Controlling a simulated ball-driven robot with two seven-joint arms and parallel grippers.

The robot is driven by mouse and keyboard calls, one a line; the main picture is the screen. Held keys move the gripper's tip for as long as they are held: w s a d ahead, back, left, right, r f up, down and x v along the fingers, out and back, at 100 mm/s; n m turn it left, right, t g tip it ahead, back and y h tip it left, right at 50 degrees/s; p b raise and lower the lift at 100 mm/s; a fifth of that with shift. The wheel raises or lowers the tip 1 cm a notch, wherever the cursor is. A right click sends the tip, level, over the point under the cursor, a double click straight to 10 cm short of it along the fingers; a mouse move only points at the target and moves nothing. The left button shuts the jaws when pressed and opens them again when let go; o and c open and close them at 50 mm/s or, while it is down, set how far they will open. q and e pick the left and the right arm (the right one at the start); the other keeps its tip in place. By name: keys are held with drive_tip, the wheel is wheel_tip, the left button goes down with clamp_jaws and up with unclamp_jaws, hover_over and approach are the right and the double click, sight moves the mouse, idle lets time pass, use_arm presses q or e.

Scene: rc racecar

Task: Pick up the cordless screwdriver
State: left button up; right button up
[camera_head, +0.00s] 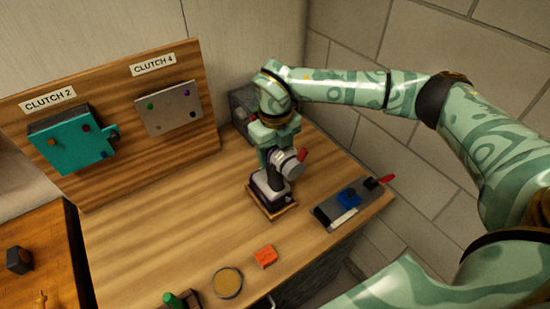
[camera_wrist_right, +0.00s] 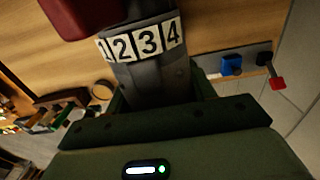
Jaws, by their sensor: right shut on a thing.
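The cordless screwdriver (camera_head: 288,164) stands upright on a small square wooden base (camera_head: 273,212) near the middle of the workbench. Its lower body is white and dark, with a red part near its top. My right gripper (camera_head: 277,150) comes down from behind it and is shut on its upper part. In the right wrist view the dark grey screwdriver body (camera_wrist_right: 150,82), with a strip of numbers 1 to 4, sits between the fingers of my right gripper (camera_wrist_right: 160,95). I cannot tell whether the screwdriver is clear of the base. My left gripper is not in view.
A grey tray (camera_head: 330,215) with a blue block and red-ended part lies to the right. An orange block (camera_head: 265,257) and a round disc (camera_head: 227,283) lie in front. A wooden board (camera_head: 125,100) with clutch parts stands behind. The bench (camera_head: 150,230) is clear on the left.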

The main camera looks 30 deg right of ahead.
sight(276, 161)
drive_tip(key=s+r, duration=0.1)
drive_tip(key=r, duration=0.1)
drive_tip(key=s+a+r, duration=0.1)
drive_tip(key=s+r, duration=0.1)
drive_tip(key=s+a+r, duration=0.1)
drive_tip(key=r, duration=0.1)
drive_tip(key=shift+s, duration=0.25)
drive_tip(key=s+a+r, duration=0.3)
drive_tip(key=s+r, duration=0.5)
drive_tip(key=shift+s+a+r+p, duration=0.15)
drive_tip(key=shift+a+r+p, duration=0.1)
drive_tip(key=shift+p, duration=0.15)
drive_tip(key=shift+f, duration=0.15)
